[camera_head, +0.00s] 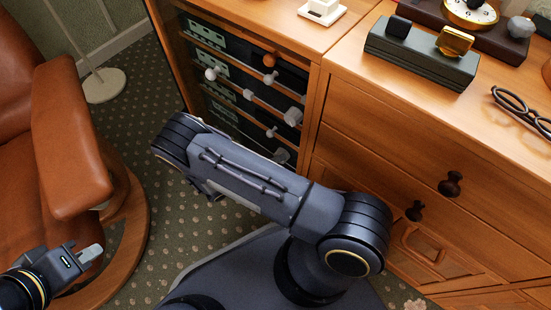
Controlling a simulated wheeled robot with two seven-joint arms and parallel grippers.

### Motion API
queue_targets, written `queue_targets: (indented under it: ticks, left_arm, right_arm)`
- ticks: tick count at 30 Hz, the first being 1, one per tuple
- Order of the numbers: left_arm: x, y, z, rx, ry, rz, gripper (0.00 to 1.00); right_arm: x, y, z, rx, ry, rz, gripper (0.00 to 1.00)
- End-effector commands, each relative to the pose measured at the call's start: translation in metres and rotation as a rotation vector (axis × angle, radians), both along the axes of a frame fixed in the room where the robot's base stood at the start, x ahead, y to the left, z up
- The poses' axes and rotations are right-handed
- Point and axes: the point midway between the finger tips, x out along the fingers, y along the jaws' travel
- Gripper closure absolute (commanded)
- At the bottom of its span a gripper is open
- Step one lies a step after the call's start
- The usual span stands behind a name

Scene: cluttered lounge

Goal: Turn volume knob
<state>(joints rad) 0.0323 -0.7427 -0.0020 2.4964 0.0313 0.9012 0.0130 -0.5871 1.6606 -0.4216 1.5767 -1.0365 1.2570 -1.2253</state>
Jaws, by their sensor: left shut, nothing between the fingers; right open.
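Several small knobs stand out from the dark rack in the wooden cabinet at top centre. They include an orange-brown knob (268,60), a pale knob (211,74), another pale knob (271,78) and a larger grey knob (293,116). I cannot tell which one is the volume knob. My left gripper (90,253) is at the lower left, shut and empty, beside the leather armchair and well apart from the knobs. My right arm crosses the middle in front of the rack's lower part. My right gripper is not in view.
A brown leather armchair (75,145) fills the left side. A wooden drawer cabinet (380,125) stands at right, with a dark green box (420,55) and glasses (520,108) on top. A lamp base (104,86) stands on the carpet. Some patterned carpet (165,215) is clear.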

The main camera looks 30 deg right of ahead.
Motion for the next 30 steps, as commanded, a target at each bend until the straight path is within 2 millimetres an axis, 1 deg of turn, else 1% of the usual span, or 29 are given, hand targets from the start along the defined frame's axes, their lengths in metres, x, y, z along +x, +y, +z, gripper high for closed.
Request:
queue_targets:
  ticks: [1,6,9,12,16,30]
  left_arm:
    - [0.000,0.000,0.006,0.000,0.000,0.000,1.00]
    - [0.000,0.000,0.014,0.000,0.000,0.000,1.00]
    - [0.000,0.000,0.017,0.000,0.000,0.000,1.00]
    - [0.000,0.000,0.018,0.000,0.000,0.000,1.00]
    - [0.000,0.000,0.018,0.000,0.000,0.000,1.00]
    - [0.000,0.000,0.018,0.000,0.000,0.000,1.00]
  right_arm:
    - [-0.001,0.009,0.005,0.002,0.001,0.002,0.35]
    - [-0.003,0.038,0.012,0.002,0.000,0.001,0.35]
    - [-0.004,0.051,0.015,0.001,-0.001,0.003,0.35]
    - [-0.005,0.059,0.016,0.002,0.000,0.001,0.35]
    - [-0.006,0.062,0.016,0.000,0.002,0.000,0.35]
    - [-0.006,0.062,0.016,0.000,0.001,-0.001,0.35]
